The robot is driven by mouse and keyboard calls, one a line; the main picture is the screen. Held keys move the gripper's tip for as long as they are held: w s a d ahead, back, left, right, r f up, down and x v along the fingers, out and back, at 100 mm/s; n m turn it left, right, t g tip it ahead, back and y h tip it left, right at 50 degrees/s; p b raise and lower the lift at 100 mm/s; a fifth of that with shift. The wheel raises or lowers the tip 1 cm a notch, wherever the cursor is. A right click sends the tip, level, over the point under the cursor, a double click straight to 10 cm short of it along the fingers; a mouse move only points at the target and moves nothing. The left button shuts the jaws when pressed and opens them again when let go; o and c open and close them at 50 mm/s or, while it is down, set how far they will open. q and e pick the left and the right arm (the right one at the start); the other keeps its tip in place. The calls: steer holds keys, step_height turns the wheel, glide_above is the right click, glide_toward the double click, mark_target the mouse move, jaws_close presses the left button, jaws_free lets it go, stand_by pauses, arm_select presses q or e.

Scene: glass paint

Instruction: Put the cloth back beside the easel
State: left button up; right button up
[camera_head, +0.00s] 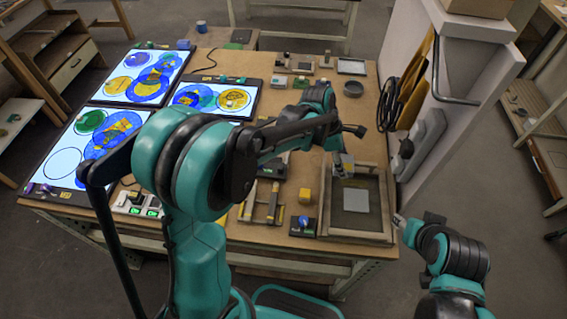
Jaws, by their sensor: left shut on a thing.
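My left gripper (342,148) is over the right part of the workbench, reaching in above the back edge of a shallow wooden frame. It is shut on a small grey-beige piece that looks like the cloth (347,160), partly hidden by the fingers. Which thing is the easel is not clear; the wooden frame (384,215), with a dark inside and a flat grey square (356,200) in it, may be it. My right gripper (399,220) is off the bench's right edge, empty as far as I see; its fingers are too small to read.
Lit panels with coloured circles (134,82) cover the bench's left side. A dark round dish (353,88) and several small items line the back. A white partition (463,75) rises at the right.

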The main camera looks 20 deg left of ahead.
arm_select(q)
steer(key=b, duration=0.3)
glide_above(309, 171)
steer(key=a, duration=0.1)
step_height(309, 171, down, 7)
steer(key=shift+s+a+r, duration=0.1)
steer(key=shift+s+a, duration=0.05)
step_height(309, 171, down, 4)
steer(key=shift+f+b, duration=0.1)
steer(key=shift+b, duration=0.6)
steer(key=o, duration=0.8)
steer(key=shift+f, duration=0.1)
steer(key=o, duration=0.4)
